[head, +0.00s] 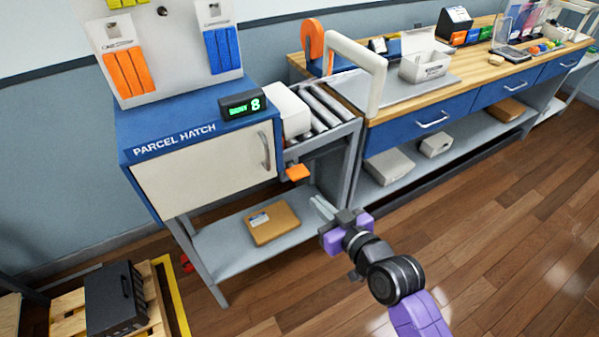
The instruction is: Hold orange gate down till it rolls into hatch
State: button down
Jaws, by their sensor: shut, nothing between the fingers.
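The parcel hatch (205,170) is a blue cabinet with a closed white door and a grey handle. A small orange tab (297,172), which looks like the gate's lever, sticks out low at the hatch's right side, below the rollers. A white parcel (289,112) sits at the hatch end of the roller track (325,108), against the hatch's right side. My gripper (320,206) is shut and empty. In the picture it is below and right of the orange tab, apart from it. The gate itself cannot be made out behind the parcel.
A black display (242,105) with a green 8 stands on the hatch. A brown box (271,222) lies on the shelf below. The wooden floor at right is clear.

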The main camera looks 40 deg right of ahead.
jog(key=w+d+r, duration=0.2)
jog(key=w+d, duration=0.2)
jog(key=shift+w+d+r, duration=0.15)
jog(key=shift+w+d, duration=0.15)
jog(key=shift+w, duration=0.05)
jog(key=p, duration=0.1)
send_over(300, 176)
notch_tip(300, 176, down, 2)
jog(key=shift+w+f, duration=0.1)
notch_tip(300, 176, down, 3)
jog(key=shift+r, duration=0.1)
jog(key=shift+f, duration=0.7)
